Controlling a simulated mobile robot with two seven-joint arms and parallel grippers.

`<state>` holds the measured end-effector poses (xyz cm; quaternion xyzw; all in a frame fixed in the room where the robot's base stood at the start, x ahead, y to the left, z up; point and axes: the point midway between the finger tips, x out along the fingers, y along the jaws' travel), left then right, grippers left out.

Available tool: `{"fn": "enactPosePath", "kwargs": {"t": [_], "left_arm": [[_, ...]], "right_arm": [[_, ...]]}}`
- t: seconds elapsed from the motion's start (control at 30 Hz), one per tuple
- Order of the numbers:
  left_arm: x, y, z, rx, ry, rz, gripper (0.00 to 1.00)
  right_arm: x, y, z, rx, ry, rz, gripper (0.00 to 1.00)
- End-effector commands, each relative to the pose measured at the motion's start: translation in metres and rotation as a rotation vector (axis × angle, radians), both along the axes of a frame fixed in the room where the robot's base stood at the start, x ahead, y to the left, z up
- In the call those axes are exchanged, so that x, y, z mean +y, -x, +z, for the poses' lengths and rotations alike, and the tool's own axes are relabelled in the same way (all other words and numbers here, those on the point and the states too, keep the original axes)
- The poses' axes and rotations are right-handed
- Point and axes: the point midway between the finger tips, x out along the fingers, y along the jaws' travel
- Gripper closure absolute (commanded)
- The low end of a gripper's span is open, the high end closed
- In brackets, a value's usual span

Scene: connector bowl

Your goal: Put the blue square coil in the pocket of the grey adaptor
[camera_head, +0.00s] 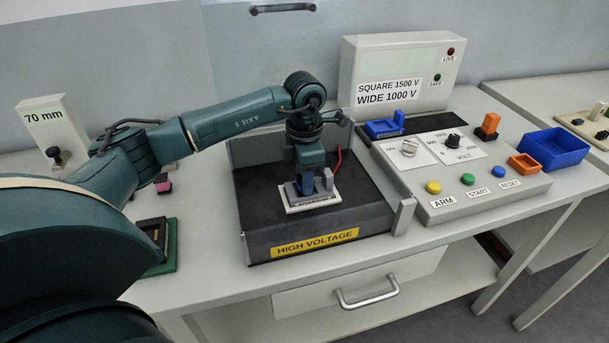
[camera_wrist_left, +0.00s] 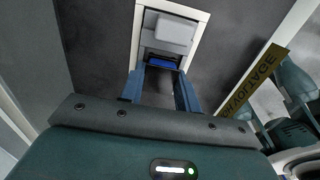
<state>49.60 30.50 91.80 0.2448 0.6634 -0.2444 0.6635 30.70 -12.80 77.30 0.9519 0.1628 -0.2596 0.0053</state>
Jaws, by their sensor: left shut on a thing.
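My left gripper (camera_head: 308,193) points down over the grey adaptor (camera_head: 325,176), on a white-edged plate inside the black high-voltage tray. In the left wrist view the gripper (camera_wrist_left: 164,72) is shut on a small blue thing, which I take for the blue square coil (camera_wrist_left: 162,62). The coil lies between the fingertips, right against the near side of the adaptor's pale grey block (camera_wrist_left: 168,30). The fingers hide most of it, and I cannot tell whether it sits in the pocket. My right gripper is in neither view.
The tray (camera_head: 245,190) has raised clear side walls and a red wire inside. To its right stand a control console (camera_head: 440,205), a blue holder (camera_head: 383,129), an orange block (camera_head: 488,125) and a blue bin (camera_head: 553,147). A green-based fixture (camera_head: 168,250) is at left.

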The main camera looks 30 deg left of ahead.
Motion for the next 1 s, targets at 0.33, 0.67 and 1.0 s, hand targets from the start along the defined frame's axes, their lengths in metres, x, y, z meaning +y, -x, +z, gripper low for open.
{"fn": "enactPosePath", "kwargs": {"t": [0.33,0.67,1.0], "left_arm": [[0.000,0.000,-0.003,0.000,0.000,0.000,0.51],[0.000,0.000,0.000,0.000,0.000,0.000,0.46],[0.000,-0.001,0.054,-0.007,0.001,-0.001,0.46]], "right_arm": [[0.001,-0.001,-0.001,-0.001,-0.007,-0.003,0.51],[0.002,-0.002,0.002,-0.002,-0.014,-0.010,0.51],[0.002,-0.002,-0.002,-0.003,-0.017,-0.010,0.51]]}}
